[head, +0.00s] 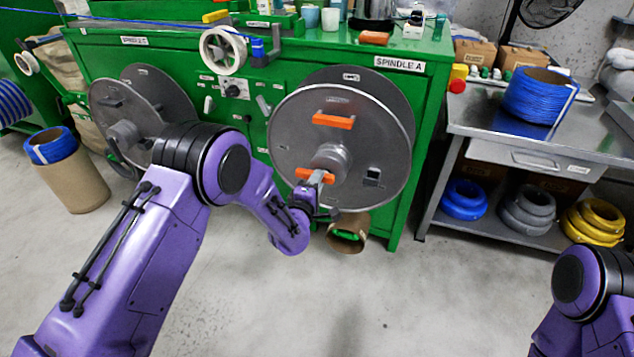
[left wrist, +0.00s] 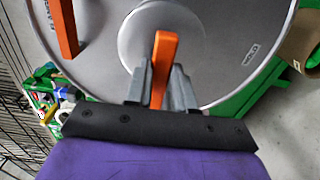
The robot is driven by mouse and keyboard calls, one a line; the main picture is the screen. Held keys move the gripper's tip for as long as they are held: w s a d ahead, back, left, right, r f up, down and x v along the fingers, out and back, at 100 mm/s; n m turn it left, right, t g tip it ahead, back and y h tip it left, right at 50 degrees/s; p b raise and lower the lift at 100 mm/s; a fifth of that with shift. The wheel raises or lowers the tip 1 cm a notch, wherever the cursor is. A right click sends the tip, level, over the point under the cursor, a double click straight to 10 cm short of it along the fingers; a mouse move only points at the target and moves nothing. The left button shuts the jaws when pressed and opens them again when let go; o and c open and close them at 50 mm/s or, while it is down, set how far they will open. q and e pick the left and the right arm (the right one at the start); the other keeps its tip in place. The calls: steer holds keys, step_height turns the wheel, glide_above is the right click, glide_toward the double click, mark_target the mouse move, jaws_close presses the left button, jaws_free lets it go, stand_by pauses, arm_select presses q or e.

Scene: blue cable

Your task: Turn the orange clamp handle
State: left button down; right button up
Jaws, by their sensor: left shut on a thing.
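The large grey disc of spindle A (head: 380,135) faces me on the green machine, with a round hub (head: 331,158) at its middle. An orange clamp handle (head: 313,175) sits at the hub, and it also shows in the left wrist view (left wrist: 165,55). My left gripper (head: 318,180) is shut on this handle; in the left wrist view its two grey fingers (left wrist: 159,85) lie on either side of it. A second orange bar (head: 333,121) is on the disc above the hub, and an orange bar also shows at the upper left of the left wrist view (left wrist: 64,28). My right gripper is out of view.
Another grey disc (head: 160,100) is mounted left on the green machine (head: 435,80). A cardboard tube (head: 348,232) lies below spindle A. A metal table (head: 480,125) with a blue cable coil (head: 540,95) stands at right. The floor in front is clear.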

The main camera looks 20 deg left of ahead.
arm_select(q)
steer(key=shift+d+f+n+b, duration=0.25)
steer(key=shift+n+b, duration=1.55)
steer(key=shift+n, duration=1.15)
steer(key=shift+d+f+n+b, duration=0.2)
steer(key=shift+n+b, duration=1.6)
steer(key=shift+n, duration=1.2)
steer(key=shift+d+f+n+b, duration=0.15)
steer(key=shift+f+n+b, duration=0.1)
steer(key=shift+n+b, duration=2.15)
steer(key=shift+n+p, duration=0.6)
steer(key=shift+n, duration=0.05)
steer(key=c, duration=1)
jaws_free()
steer(key=shift+s+r, duration=0.1)
steer(key=shift+o, duration=0.2)
